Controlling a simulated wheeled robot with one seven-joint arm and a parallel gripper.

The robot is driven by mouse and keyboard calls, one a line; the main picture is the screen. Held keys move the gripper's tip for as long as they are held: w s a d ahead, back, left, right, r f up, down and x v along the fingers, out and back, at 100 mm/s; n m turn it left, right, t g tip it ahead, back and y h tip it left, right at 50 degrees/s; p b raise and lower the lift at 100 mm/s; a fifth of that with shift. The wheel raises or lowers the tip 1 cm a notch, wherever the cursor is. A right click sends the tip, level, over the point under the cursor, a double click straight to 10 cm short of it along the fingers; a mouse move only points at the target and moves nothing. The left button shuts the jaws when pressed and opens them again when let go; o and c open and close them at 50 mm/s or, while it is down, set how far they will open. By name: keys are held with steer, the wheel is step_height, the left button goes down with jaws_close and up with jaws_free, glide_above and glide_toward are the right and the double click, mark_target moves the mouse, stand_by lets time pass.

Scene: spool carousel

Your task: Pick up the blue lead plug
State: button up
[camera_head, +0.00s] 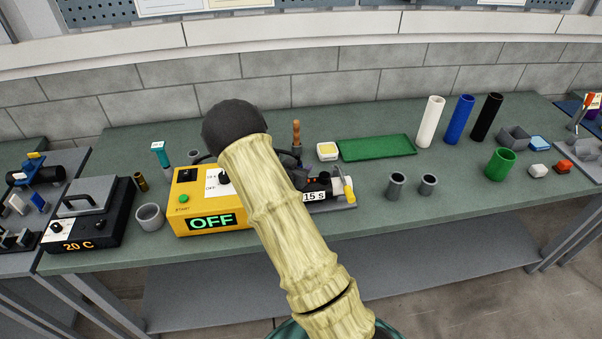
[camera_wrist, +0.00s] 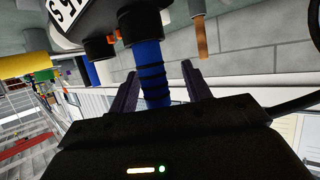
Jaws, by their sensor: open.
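The blue lead plug (camera_wrist: 150,72), a ribbed blue cylinder with dark rings, stands between the two fingers of my gripper (camera_wrist: 158,78) in the wrist view. My gripper is open, with one dark finger on each side of the plug. Whether either finger touches it I cannot tell. The plug's far end meets a black round socket (camera_wrist: 140,22) on the device with the white "15 s" label (camera_wrist: 68,10). In the head view my arm covers most of that spot, and I cannot make out the plug there.
The yellow box (camera_head: 210,178) reading OFF stands left of my arm, and the "15 s" device (camera_head: 318,197) right of it. A wooden-handled tool (camera_head: 296,133) stands close behind; its handle shows in the wrist view (camera_wrist: 201,38). A green tray (camera_head: 377,148) and two grey cups (camera_head: 397,186) lie further right.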

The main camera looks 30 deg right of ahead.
steer(key=shift+d, duration=0.35)
steer(key=shift+s, duration=0.1)
steer(key=c, duration=1)
steer(key=shift+d, duration=0.15)
jaws_close()
steer(key=shift+w+r, duration=0.25)
steer(key=shift+r, duration=0.05)
steer(key=r, duration=0.3)
steer(key=r+b, duration=0.1)
steer(key=r, duration=0.2)
steer(key=r+b, duration=0.1)
steer(key=r, duration=0.1)
steer(key=shift+s+a+r, duration=0.15)
steer(key=shift+a+r, duration=0.2)
steer(key=shift+r, duration=0.05)
steer(key=shift+s+d+r, duration=0.1)
steer(key=shift+d+r, duration=0.2)
steer(key=shift+r, duration=0.05)
